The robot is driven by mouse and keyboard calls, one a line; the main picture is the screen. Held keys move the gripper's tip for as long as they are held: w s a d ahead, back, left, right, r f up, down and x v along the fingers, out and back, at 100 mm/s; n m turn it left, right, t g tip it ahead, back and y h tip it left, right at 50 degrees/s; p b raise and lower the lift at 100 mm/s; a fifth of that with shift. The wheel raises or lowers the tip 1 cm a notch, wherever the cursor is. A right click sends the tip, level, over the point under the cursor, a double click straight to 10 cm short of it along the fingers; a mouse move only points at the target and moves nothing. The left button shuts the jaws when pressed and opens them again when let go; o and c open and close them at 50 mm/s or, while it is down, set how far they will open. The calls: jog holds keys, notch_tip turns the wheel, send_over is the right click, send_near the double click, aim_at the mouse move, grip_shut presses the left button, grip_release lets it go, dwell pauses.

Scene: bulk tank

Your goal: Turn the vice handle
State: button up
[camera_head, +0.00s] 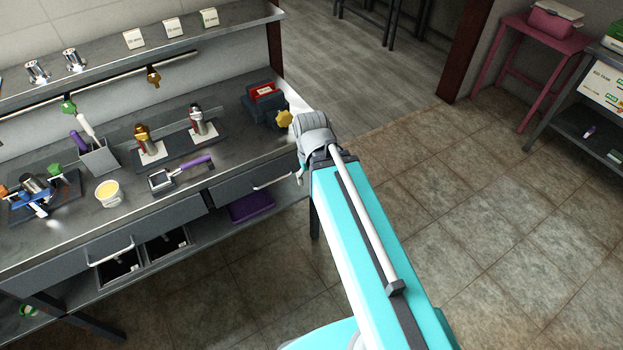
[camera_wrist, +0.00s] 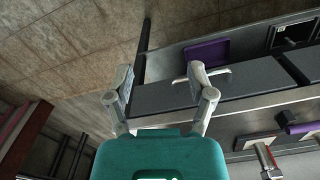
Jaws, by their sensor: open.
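The dark blue-grey vice (camera_head: 258,110) sits at the right end of the workbench in the head view, with a red block (camera_head: 264,91) at its top. Its yellow lobed handle (camera_head: 285,118) faces right, over the bench's end. My grey wrist is just right of the handle, and the arm covers what lies behind it. In the wrist view my gripper (camera_wrist: 158,84) is open, with nothing between its fingers. The vice and its handle do not show in the wrist view.
The workbench (camera_head: 232,152) holds tools, a tub (camera_head: 108,193) and a purple-handled tool (camera_head: 183,170) left of the vice. Drawer handles (camera_head: 272,182) stick out at its front. A purple item (camera_wrist: 206,52) lies on the lower shelf. Tiled floor right of the bench is clear.

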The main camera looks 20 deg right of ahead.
jog(key=shift+w, duration=0.1)
dwell(0.3)
notch_tip(320, 180, up, 13)
jog(key=m+p, duration=1.4)
jog(key=m, duration=0.1)
send_over(284, 113)
jog(key=shift+r+b, duration=0.15)
jog(key=shift+b, duration=0.15)
notch_tip(284, 113, down, 14)
jog(key=b, duration=1.3)
jog(key=shift+r+b, duration=0.1)
jog(key=shift+b, duration=0.3)
grip_shut()
